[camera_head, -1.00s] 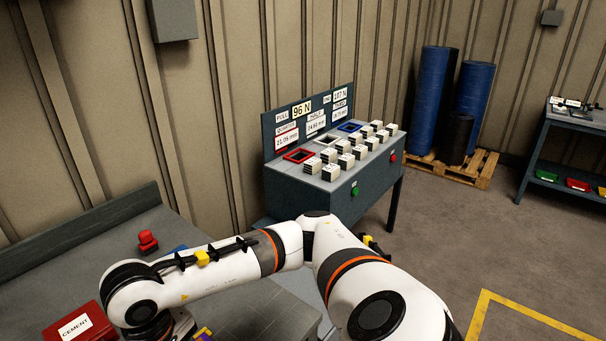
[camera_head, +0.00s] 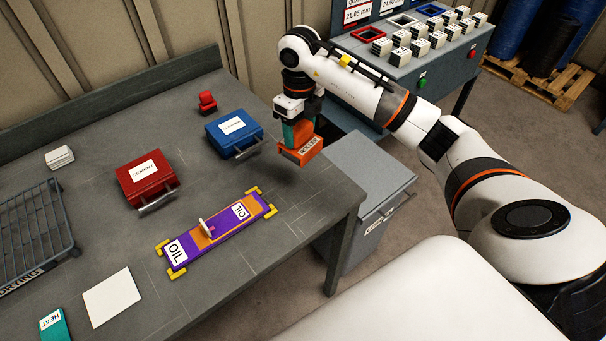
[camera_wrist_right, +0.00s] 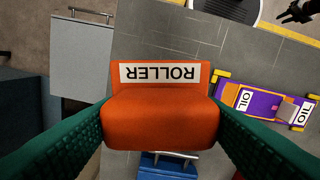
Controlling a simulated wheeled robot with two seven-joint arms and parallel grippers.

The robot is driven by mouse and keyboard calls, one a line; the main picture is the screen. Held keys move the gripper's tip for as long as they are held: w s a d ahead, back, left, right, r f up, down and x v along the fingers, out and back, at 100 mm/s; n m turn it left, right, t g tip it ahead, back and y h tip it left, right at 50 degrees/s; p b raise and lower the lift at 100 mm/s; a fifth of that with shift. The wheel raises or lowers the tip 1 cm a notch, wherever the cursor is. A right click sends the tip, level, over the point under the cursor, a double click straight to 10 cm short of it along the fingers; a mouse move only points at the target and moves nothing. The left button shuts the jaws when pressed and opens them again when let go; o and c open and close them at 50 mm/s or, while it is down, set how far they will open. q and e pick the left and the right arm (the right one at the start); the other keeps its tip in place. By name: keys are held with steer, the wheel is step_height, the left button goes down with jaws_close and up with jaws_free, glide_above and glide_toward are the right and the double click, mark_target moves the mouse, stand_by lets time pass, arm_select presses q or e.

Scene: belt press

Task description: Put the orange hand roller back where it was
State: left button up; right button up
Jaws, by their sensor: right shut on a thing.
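The orange hand roller (camera_head: 302,150), labelled ROLLER, is in my right gripper (camera_head: 299,126), near the bench's right edge. Whether it touches the bench top is hard to tell in the head view. In the right wrist view the roller (camera_wrist_right: 160,115) sits between the green fingers of the right gripper (camera_wrist_right: 160,125), which are shut on it. The bench (camera_head: 235,285) has faint pale lines on its bare top near the right end. A dark claw-like shape at the wrist view's top right may be my left gripper (camera_wrist_right: 297,11); its jaws are unclear.
A blue case (camera_head: 233,130) and a red CEMENT case (camera_head: 148,178) lie left of the roller. A purple OIL board (camera_head: 215,232) with yellow corners lies in front. A grey bin (camera_head: 372,175) stands beyond the right edge. The front-right bench top is clear.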

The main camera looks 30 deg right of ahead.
mark_target(303, 143)
steer(key=shift+w+d+m, duration=0.15)
steer(key=shift+d+m, duration=0.2)
steer(key=shift+m, duration=0.45)
steer(key=shift+w+d+f+m, duration=0.1)
steer(key=shift+d+f+m, duration=0.1)
steer(key=shift+m, duration=0.1)
step_height(303, 143, down, 5)
steer(key=shift+f+p, duration=0.15)
steer(key=shift+p, duration=0.7)
step_height(303, 143, down, 4)
steer(key=shift+f+p, duration=0.15)
steer(key=shift+p, duration=0.4)
arm_select(q)
steer(key=r, duration=0.1)
steer(key=w+r, duration=0.1)
steer(key=shift+r, duration=0.35)
arm_select(e)
steer(key=shift+f, duration=0.1)
arm_select(q)
steer(key=shift+f+b, duration=0.4)
steer(key=shift+b, duration=0.05)
arm_select(e)
steer(key=shift+f, duration=0.35)
